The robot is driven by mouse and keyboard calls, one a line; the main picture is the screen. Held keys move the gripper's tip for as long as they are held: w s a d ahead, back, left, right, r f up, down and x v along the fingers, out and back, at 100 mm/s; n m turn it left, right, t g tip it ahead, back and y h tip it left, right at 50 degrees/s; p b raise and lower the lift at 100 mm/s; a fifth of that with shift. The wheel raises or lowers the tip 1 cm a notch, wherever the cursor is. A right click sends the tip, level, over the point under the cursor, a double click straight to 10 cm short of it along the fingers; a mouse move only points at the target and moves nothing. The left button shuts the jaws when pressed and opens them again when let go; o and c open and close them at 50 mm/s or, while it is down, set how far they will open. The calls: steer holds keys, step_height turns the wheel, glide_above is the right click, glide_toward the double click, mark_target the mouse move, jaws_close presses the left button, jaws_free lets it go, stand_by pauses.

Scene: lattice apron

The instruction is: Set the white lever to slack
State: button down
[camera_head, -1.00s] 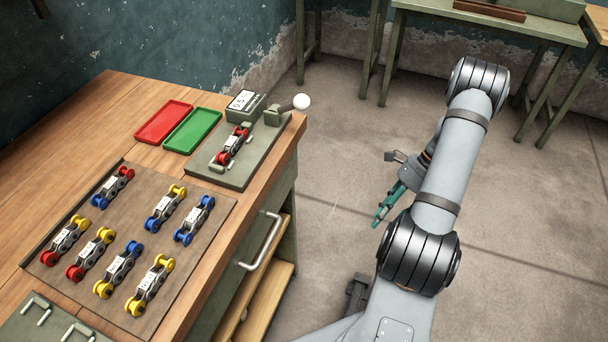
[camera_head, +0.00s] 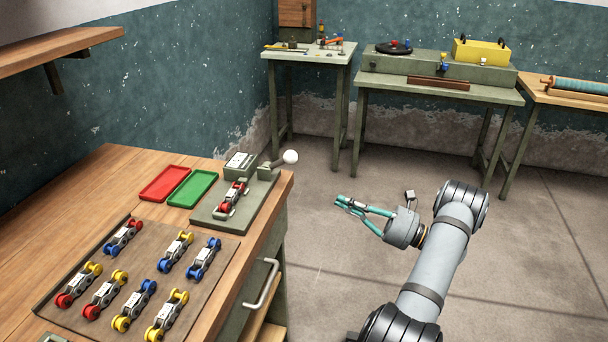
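The white lever is a round white knob (camera_head: 290,157) on a short dark arm at the right end of a grey-green fixture plate (camera_head: 212,215), near the workbench corner. A chain link piece with red rollers (camera_head: 233,196) sits in the fixture. A small box with a white display (camera_head: 240,162) stands behind it; its reading is too small to tell. My gripper (camera_head: 340,205) has teal fingers pointing left, over the floor to the right of the bench, apart from the knob. Its fingertips lie close together in this view, and whether they hold anything is unclear.
A red tray (camera_head: 165,184) and a green tray (camera_head: 192,188) lie left of the fixture. A brown board (camera_head: 140,250) with several coloured link pieces lies nearer. A drawer handle (camera_head: 262,285) sticks out from the bench. Other tables (camera_head: 440,85) stand behind. Open floor lies between.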

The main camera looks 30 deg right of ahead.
steer(key=p, duration=0.4)
glide_toward(279, 162)
steer(key=shift+w+a, duration=0.55)
steer(key=shift+w, duration=1.05)
steer(key=shift+f, duration=0.15)
steer(key=shift+d, duration=0.1)
